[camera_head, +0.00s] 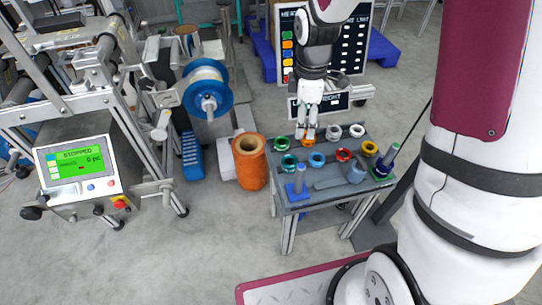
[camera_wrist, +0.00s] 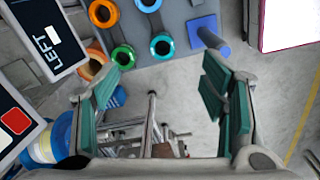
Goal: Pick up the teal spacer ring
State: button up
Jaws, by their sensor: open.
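The teal spacer ring (camera_head: 282,163) lies on the small grey table near its left edge, behind a blue post and left of the blue ring. In the wrist view it appears as a teal-blue ring (camera_wrist: 153,46), above and between the finger pads. My gripper (camera_head: 306,136) points down over the back left of the table, near the orange ring. In the wrist view my gripper (camera_wrist: 160,80) has its green pads wide apart with nothing between them.
A green ring (camera_head: 276,143), blue ring (camera_head: 311,160) and orange ring (camera_head: 305,143) sit close by. Other coloured rings lie farther right. The upright blue post (camera_head: 299,180) stands at the front left. A tall orange roll (camera_head: 249,170) stands left of the table.

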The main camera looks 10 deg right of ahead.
notch_tip(320, 180, down, 4)
jog(key=a+n, duration=0.1)
jog(key=a, duration=0.1)
jog(key=b, duration=0.3)
send_over(289, 159)
jog(key=s, duration=0.2)
notch_tip(289, 159, down, 7)
jog(key=shift+w+a+f+b, duration=0.15)
jog(key=shift+f+b, duration=0.4)
jog(key=shift+f, duration=1.05)
jog(key=shift+w+a+f+b, duration=0.1)
jog(key=shift+f+b, duration=0.4)
jog(key=shift+f, duration=1.05)
jog(key=shift+c, duration=0.2)
jog(key=c, duration=1.3)
